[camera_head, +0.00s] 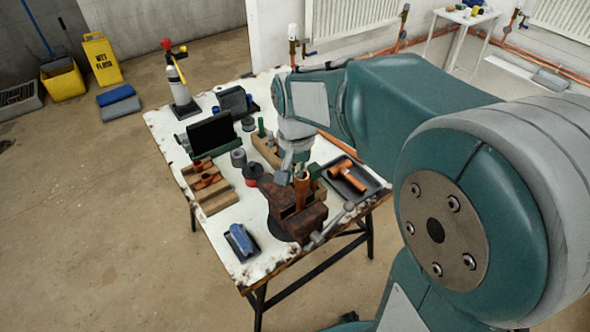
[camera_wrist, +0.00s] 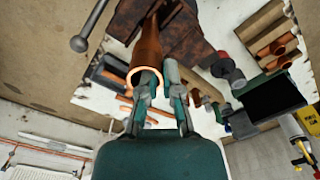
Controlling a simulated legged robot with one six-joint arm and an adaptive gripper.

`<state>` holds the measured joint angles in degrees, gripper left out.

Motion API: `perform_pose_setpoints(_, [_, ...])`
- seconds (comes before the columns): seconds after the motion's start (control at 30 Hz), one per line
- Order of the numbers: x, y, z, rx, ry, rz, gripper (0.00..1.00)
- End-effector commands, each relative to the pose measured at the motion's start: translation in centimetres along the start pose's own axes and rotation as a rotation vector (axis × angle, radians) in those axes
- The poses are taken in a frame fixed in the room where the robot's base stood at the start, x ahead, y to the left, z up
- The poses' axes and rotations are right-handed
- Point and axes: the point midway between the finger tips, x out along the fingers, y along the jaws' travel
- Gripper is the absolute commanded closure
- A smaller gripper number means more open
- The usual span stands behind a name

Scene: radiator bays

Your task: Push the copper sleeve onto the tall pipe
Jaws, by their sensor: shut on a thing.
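A copper sleeve (camera_wrist: 136,72) shows in the wrist view as a tube with a bright round open end facing the camera. My gripper (camera_wrist: 160,80) is shut on it; one finger overlaps the open end and the other lies along its right side. The tall pipe (camera_head: 301,194) is copper and stands upright in the rusty brown vise (camera_head: 297,222). In the head view my gripper (camera_head: 293,169) is at the pipe's top. The sleeve and pipe look in line, but I cannot tell where one ends and the other begins, or how far they overlap.
A black tray (camera_head: 371,191) with a copper fitting (camera_head: 347,174) lies right of the vise. A wooden block with copper pieces (camera_head: 206,183), a red-and-black roll (camera_head: 252,174) and a blue item (camera_head: 240,239) stand to the left.

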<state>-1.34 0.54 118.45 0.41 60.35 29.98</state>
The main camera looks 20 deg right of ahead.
Motion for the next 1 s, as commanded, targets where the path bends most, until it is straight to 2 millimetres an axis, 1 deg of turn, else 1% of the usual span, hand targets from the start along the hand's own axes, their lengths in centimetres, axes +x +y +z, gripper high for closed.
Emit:
perform_pose_setpoints(0.13, [0.0,0.0,0.0,0.000,0.000,0.000,1.00])
perform_pose_setpoints(0.2, [0.0,0.0,0.0,0.000,0.000,0.000,0.63])
perform_pose_setpoints(0.23, [0.0,0.0,0.0,0.000,0.000,0.000,0.51])
perform_pose_setpoints(0.6, [-0.2,0.0,0.0,0.000,0.001,0.000,0.51])
perform_pose_setpoints(1.0, [-2.9,-0.1,-0.1,0.000,0.003,-0.001,0.51])
